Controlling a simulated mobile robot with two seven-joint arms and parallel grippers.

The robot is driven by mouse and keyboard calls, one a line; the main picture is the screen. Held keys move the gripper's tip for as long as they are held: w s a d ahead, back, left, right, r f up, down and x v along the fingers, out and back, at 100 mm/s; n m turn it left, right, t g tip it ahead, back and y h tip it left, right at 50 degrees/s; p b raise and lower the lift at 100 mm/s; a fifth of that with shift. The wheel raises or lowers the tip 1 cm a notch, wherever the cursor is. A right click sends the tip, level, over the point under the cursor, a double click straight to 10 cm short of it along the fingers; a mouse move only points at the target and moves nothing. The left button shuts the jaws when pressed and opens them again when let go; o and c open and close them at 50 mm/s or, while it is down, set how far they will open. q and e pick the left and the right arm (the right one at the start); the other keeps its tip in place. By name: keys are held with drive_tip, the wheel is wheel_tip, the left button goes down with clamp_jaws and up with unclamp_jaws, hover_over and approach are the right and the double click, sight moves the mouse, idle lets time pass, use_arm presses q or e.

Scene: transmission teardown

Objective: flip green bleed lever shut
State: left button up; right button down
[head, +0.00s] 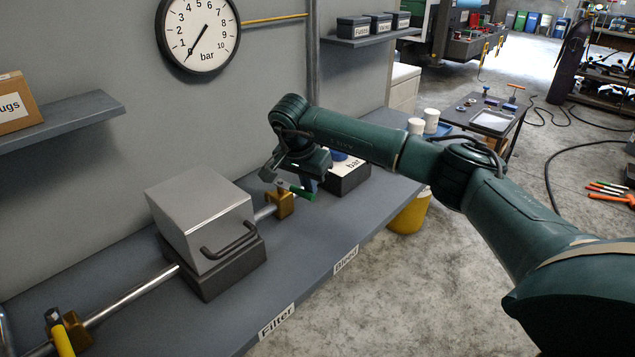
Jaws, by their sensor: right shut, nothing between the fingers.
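The green bleed lever (302,194) sits on a brass valve (281,204) on the pipe, to the right of the grey filter box. The lever points to the right and slightly down in the picture, out past the valve body. My right gripper (271,172) comes in from the right, just above and left of the lever. It is shut and empty. I cannot tell whether its fingertips touch the lever. The wrist hides part of what lies behind it. My left gripper is not in view.
The grey filter box (200,215) with a dark handle stands left of the valve. A yellow lever (63,340) is at the lower left. A round gauge (200,36) hangs on the wall, and a shelf (70,118) juts out.

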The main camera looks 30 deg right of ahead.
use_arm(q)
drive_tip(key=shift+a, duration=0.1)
use_arm(e)
drive_tip(key=shift+s+a, duration=0.2)
drive_tip(key=shift+a, duration=0.25)
idle(0.4)
use_arm(q)
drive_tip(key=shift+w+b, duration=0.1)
drive_tip(key=shift+b, duration=0.4)
use_arm(e)
drive_tip(key=v, duration=1.3)
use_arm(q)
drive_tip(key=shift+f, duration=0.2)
use_arm(e)
drive_tip(key=shift+r, duration=0.1)
